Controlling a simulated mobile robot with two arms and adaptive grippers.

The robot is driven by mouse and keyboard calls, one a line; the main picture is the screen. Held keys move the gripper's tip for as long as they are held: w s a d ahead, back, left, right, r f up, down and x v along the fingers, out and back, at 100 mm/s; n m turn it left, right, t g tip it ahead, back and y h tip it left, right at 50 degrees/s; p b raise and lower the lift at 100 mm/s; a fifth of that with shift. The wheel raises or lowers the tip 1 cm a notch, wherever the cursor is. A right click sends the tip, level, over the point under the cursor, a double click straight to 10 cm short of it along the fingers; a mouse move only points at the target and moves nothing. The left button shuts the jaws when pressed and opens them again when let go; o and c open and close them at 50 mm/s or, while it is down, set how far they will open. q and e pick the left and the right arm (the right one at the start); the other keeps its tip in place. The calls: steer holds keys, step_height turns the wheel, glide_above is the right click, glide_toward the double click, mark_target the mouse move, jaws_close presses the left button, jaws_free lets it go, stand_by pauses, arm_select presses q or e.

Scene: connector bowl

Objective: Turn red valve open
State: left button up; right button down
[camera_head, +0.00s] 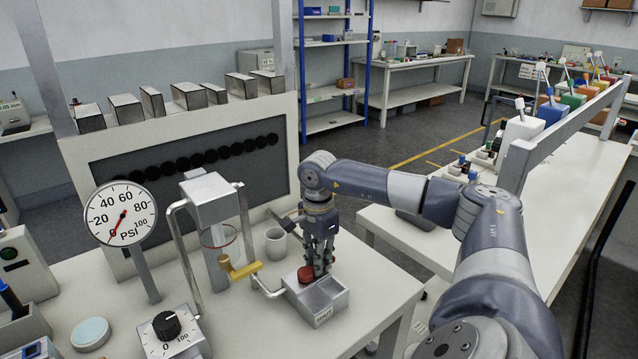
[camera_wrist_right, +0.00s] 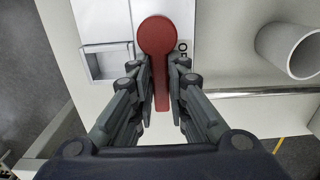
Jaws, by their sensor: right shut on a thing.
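The red valve (camera_head: 305,275) has a round red hub and a straight lever, and sits on a grey metal box (camera_head: 328,302) on the table. In the right wrist view, the red lever (camera_wrist_right: 161,98) runs from the hub down between my fingers. My right gripper (camera_head: 317,268) points down over the box, beside the hub. In the wrist view, its fingers (camera_wrist_right: 160,75) are closed on both sides of the lever. Lettering on the box is partly hidden behind the valve. My left gripper is not in view.
A gauge (camera_head: 121,214) has its red needle near zero. A stand (camera_head: 211,200) with a clear cylinder and yellow spout (camera_head: 240,270) is left of the valve. A white cup (camera_head: 276,243) stands behind it. A black dial (camera_head: 167,325) is at the front left. The table right of the box is clear.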

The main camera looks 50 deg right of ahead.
steer(key=shift+w+a+r, duration=0.15)
steer(key=shift+w+a, duration=0.05)
steer(key=shift+a, duration=0.1)
steer(key=c, duration=1.7)
jaws_free()
steer(key=shift+o, duration=0.7)
steer(key=shift+a, duration=0.2)
steer(key=shift+d+r, duration=0.15)
step_height(320, 180, up, 12)
